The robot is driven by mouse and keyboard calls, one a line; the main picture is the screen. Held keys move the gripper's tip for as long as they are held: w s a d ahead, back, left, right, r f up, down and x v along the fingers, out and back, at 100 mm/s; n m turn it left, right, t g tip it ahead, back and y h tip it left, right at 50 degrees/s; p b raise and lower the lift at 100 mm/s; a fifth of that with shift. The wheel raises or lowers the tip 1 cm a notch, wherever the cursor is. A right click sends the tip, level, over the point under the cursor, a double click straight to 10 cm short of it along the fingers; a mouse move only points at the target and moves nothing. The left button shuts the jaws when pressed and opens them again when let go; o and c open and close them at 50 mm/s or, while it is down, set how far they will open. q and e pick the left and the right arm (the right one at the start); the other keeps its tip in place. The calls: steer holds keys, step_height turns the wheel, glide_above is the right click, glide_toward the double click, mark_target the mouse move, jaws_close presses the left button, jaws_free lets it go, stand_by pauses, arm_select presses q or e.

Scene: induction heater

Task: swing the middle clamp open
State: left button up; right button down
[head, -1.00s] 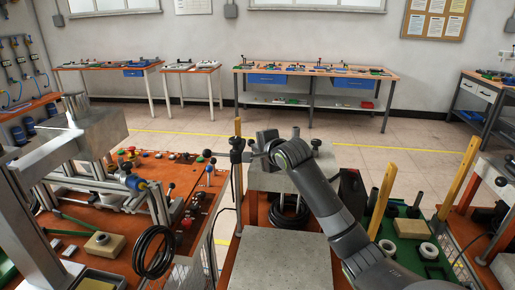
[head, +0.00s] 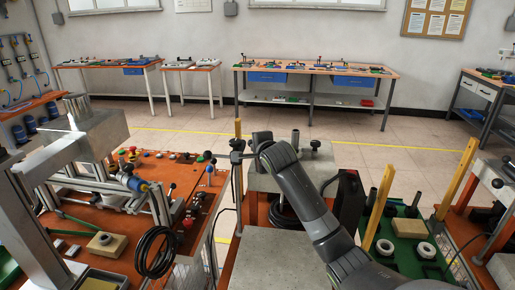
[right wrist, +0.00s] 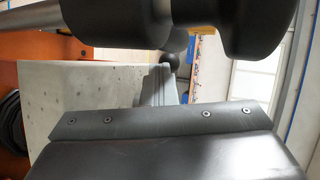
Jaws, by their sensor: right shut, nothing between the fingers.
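My right arm reaches in from the lower right in the head view. Its wrist is at a dark clamp-like fitting (head: 237,150) on a thin upright post; I cannot tell whether they touch. I also cannot tell whether this fitting is the middle clamp, or whether it stands open or closed. In the right wrist view my right gripper (right wrist: 166,72) is shut and empty, its grey fingers pointing at a small dark rounded part (right wrist: 176,40). Large dark rounded parts hide the top of that view. My left gripper is not in view.
A grey block (head: 292,168) stands behind the right wrist, with a bare grey plate (head: 270,258) in front. An orange bench (head: 120,225) with a metal frame and black cable (head: 155,250) is at the left. A green tray (head: 408,258) and yellow posts (head: 380,205) stand at the right.

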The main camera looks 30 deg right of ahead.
steer(key=shift+w+r+m+h+p, duration=0.15)
steer(key=shift+w+m+h+p, duration=0.3)
steer(key=shift+m+h, duration=0.3)
steer(key=shift+w+d+p, duration=0.25)
steer(key=shift+w+p, duration=0.15)
steer(key=shift+w, duration=0.35)
steer(key=shift+s+a, duration=0.2)
steer(key=b+v, duration=0.2)
steer(key=v, duration=1.4)
steer(key=shift+a+r+g+b, duration=0.3)
steer(key=shift+r+b, duration=0.05)
